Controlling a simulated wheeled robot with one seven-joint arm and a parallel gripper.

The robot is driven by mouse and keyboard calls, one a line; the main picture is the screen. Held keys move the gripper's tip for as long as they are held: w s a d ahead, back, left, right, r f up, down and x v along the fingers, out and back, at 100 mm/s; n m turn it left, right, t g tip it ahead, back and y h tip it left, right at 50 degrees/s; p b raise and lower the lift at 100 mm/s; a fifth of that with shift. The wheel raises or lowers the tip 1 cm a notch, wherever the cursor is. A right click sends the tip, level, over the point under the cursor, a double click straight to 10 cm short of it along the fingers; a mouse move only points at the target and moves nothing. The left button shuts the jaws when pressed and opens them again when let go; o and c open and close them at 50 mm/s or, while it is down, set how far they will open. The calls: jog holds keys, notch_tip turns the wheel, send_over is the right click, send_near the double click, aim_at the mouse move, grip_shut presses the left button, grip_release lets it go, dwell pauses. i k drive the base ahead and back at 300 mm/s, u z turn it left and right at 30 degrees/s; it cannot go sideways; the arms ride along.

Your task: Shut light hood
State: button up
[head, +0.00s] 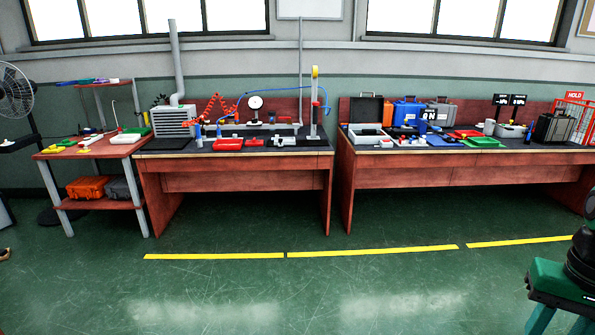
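No thing is clearly marked as a light hood. On the right bench a light grey case (370,134) stands open, with its dark-lined lid (365,110) raised upright at the back. A shut grey case (441,111) stands behind the other items, right of an orange case (374,108) and a blue case (407,111). A dark case (553,129) stands near the right end of the bench. My gripper is not in view, and nothing is seen touching the cases.
The left bench (232,163) holds a grey vented unit (173,121), a gauge (255,103) and red trays. A small side table (95,146) and fan (14,92) stand at left. Green floor with a broken yellow line (372,250) lies clear in front. A green-and-black object (562,281) fills the lower right.

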aim_at(362, 110)
jog(key=u, duration=0.5)
jog(key=i, duration=1.2)
jog(key=u, duration=0.5)
jog(key=i, duration=1.25)
jog(key=z, duration=0.6)
jog(key=i, duration=1.1)
jog(key=z, duration=1)
jog(key=i, duration=0.6)
jog(key=z, duration=0.3)
jog(key=k, duration=0.6)
jog(key=u, duration=0.5)
jog(key=i, duration=1.45)
jog(key=z, duration=0.6)
